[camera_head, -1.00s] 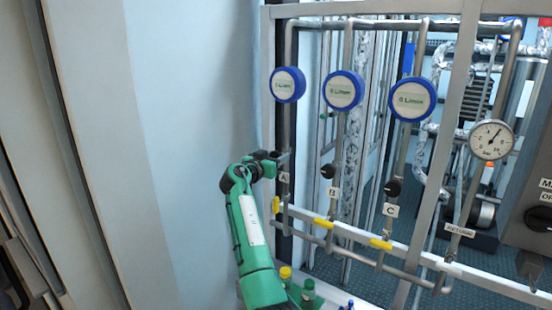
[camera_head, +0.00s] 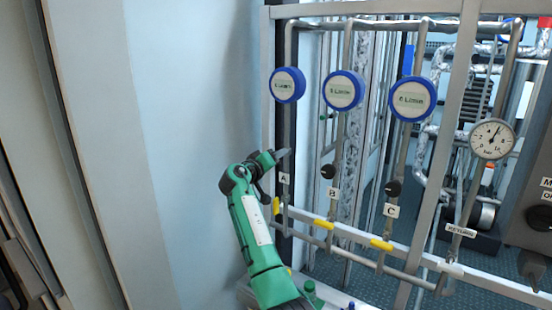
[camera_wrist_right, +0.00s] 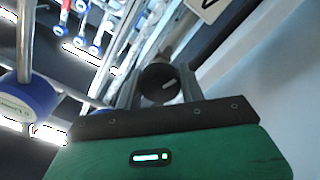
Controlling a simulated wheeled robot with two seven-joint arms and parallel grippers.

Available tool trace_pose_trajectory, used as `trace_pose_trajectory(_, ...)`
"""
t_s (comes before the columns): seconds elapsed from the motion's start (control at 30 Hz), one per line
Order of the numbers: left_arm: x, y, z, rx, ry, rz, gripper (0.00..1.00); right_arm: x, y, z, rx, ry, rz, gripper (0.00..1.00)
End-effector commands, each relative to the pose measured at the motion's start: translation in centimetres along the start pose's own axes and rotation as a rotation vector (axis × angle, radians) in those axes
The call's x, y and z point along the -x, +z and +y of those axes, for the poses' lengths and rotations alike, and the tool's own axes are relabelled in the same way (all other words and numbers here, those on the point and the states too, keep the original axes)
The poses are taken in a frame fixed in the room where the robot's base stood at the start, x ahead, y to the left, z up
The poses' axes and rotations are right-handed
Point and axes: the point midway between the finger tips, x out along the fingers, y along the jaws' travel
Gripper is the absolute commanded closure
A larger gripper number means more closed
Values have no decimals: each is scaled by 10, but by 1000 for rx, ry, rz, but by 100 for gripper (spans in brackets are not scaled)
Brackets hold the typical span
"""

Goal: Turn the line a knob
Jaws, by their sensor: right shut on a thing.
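The line A knob (camera_wrist_right: 160,83) is a dark round knob with a pale mark on its face. In the wrist view it sits between the two fingers of my right gripper (camera_wrist_right: 160,88), which is shut on it. In the head view my right gripper (camera_head: 281,155) is at the line A pipe, just above the label A (camera_head: 284,179). The gripper hides the knob there. My left gripper is not in view.
The black line B knob (camera_head: 328,172) and line C knob (camera_head: 393,188) are to the right. Blue-rimmed round discs (camera_head: 287,85) hang above the lines. A pressure gauge (camera_head: 492,139) is farther right. A pale wall (camera_head: 190,120) stands left of the frame.

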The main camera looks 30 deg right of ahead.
Motion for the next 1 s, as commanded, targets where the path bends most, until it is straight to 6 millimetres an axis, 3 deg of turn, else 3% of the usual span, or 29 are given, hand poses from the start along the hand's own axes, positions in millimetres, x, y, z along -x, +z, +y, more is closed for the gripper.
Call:
trace_pose_trajectory(0.5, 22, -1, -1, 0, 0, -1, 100, 0, -2, 2, 413, 0, 3, 83)
trace_pose_trajectory(1.0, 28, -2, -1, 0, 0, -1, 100, 0, -2, 0, 544, 1, 4, 83)
